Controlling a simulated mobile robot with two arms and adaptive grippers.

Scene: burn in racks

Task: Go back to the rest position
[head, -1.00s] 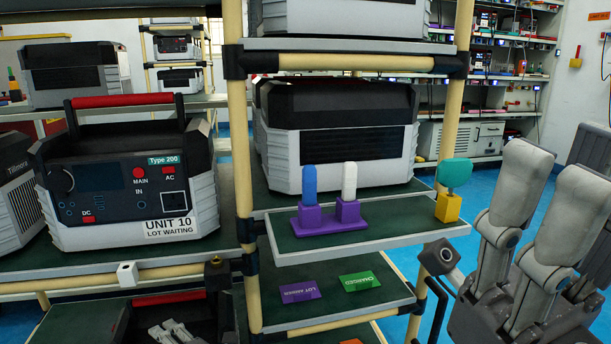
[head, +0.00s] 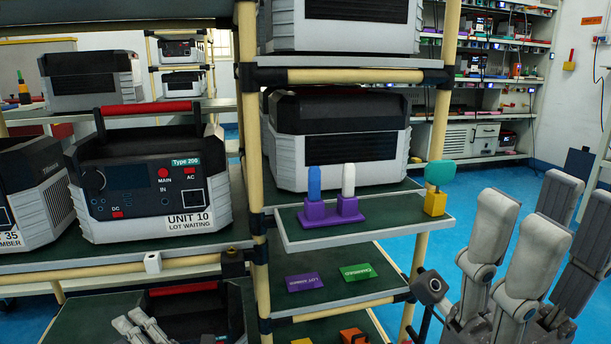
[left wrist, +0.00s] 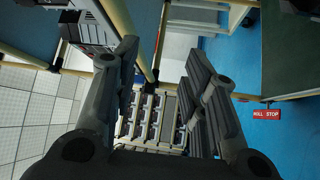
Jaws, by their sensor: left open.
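My left gripper (head: 142,326) shows only in part at the bottom left of the head view, below the shelf with UNIT 10. In the left wrist view its two fingers (left wrist: 160,58) are spread, with nothing between them. My right gripper (head: 530,250) stands large at the right of the head view, fingers pointing up. Its fingers look apart and empty, clear of the rack. The black and grey UNIT 10 (head: 155,180) with a red handle sits on the left shelf.
A rack post (head: 250,120) stands between the shelves. A small shelf (head: 370,227) holds a purple stand (head: 331,212) with blue and white pegs, and a yellow block (head: 435,203) with a teal top. Purple (head: 303,282) and green (head: 358,272) cards lie below. Blue floor is open at the right.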

